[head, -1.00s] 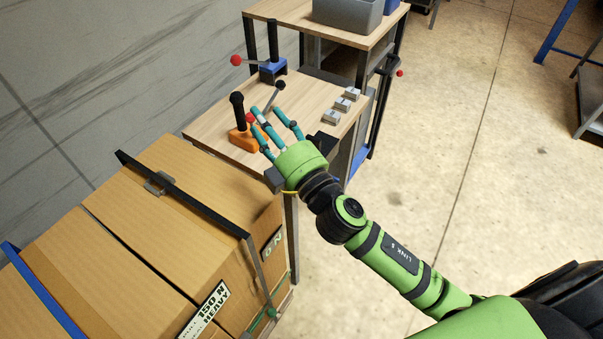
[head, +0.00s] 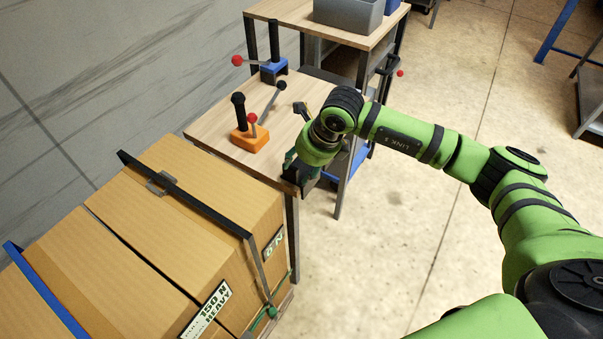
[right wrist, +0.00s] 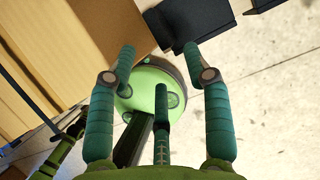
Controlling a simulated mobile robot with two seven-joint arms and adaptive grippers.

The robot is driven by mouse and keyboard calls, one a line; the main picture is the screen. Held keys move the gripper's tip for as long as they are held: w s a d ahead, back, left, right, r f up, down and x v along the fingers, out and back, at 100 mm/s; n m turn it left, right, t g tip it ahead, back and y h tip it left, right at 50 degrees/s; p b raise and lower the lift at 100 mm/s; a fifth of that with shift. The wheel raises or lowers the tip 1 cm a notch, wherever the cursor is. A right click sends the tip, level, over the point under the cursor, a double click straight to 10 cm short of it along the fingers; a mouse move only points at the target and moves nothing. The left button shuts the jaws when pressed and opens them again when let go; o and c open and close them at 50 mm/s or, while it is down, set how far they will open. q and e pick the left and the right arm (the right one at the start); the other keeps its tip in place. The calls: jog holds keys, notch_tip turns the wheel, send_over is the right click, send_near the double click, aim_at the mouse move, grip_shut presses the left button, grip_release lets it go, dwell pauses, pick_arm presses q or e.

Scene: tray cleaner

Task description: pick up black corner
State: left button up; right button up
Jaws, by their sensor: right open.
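The black corner seems to be the dark block at the near right corner of the wooden table (head: 222,124). In the right wrist view, a black block (right wrist: 192,18) sticks out past the wooden edge. My right gripper (head: 297,166) hangs fingers-down at that corner, and its own hand and arm hide much of the spot. In the wrist view the right gripper (right wrist: 160,58) is open, with its teal fingers spread and nothing between them. The fingertips are close to the block; I cannot tell whether they touch it. My left gripper is not in view.
An orange base with a black lever (head: 248,138) and a blue-based lever (head: 272,70) stand on the table. Large strapped cartons (head: 150,235) stand close at the near left. A grey bin (head: 347,14) sits on the back shelf. The floor at right is open.

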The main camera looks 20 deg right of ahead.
aim_at(296, 171)
jog(key=x, duration=0.1)
jog(key=p+x, duration=0.1)
jog(key=x, duration=0.3)
jog(key=shift+w+p, duration=0.35)
jog(key=shift+p, duration=0.05)
jog(key=shift+w+f, duration=0.1)
jog(key=shift+f, duration=0.25)
grip_shut()
